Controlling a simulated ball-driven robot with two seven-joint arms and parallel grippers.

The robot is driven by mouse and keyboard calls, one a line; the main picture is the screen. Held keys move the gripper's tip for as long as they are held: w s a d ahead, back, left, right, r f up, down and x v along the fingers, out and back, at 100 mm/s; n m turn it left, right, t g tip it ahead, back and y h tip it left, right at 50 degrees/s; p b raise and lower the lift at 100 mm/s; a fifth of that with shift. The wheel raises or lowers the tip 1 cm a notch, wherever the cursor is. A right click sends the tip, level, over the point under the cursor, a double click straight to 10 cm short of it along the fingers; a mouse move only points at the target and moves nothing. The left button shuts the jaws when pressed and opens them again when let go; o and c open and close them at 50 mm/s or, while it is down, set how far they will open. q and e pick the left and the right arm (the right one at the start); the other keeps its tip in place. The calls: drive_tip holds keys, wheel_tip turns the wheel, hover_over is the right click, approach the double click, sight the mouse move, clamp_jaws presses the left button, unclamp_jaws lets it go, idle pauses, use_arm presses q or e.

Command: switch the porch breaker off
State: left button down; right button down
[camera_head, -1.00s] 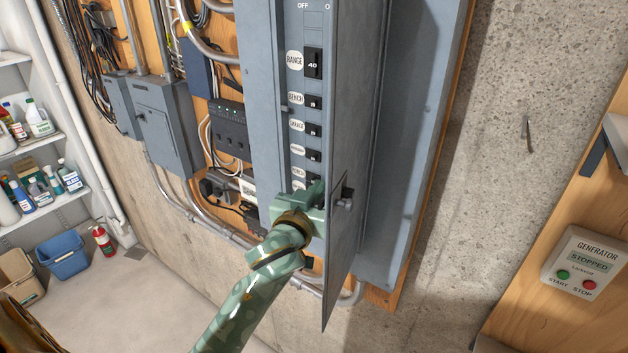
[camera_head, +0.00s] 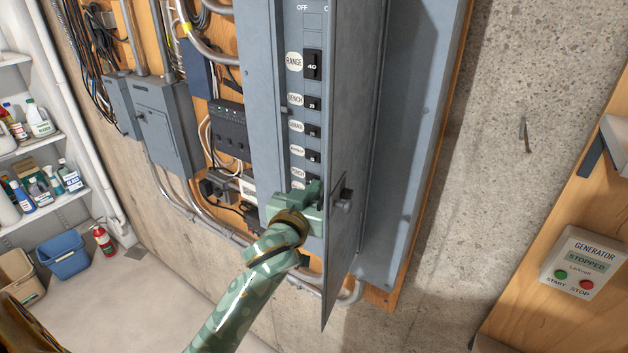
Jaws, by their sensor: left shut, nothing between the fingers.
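The open breaker panel (camera_head: 262,60) has a column of black breakers beside white oval labels. The RANGE breaker (camera_head: 313,65) is at the top and the BENCH breaker (camera_head: 313,103) below it. The labels lower down are small and blurred, so I cannot tell for sure which is porch. A low breaker (camera_head: 314,173) shows just above my left gripper (camera_head: 308,194). That gripper is shut and empty, at the lower part of the column, left of the open door. It hides the breakers there, and I cannot tell whether it touches one. My right gripper is out of view.
The panel door (camera_head: 352,120) stands open close on the right of my left gripper. A black box (camera_head: 229,125) and grey boxes (camera_head: 163,122) are on the left. A generator switch plate (camera_head: 583,268) is at right. Shelves with bottles (camera_head: 62,197) stand far left.

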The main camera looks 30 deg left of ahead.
use_arm(q)
drive_tip(key=shift+a, duration=0.4)
drive_tip(key=shift+d+p, duration=0.2)
drive_tip(key=shift+p, duration=0.15)
idle(0.3)
drive_tip(key=s+p, duration=0.2)
drive_tip(key=s, duration=0.5)
drive_tip(key=shift+a, duration=0.3)
idle(0.4)
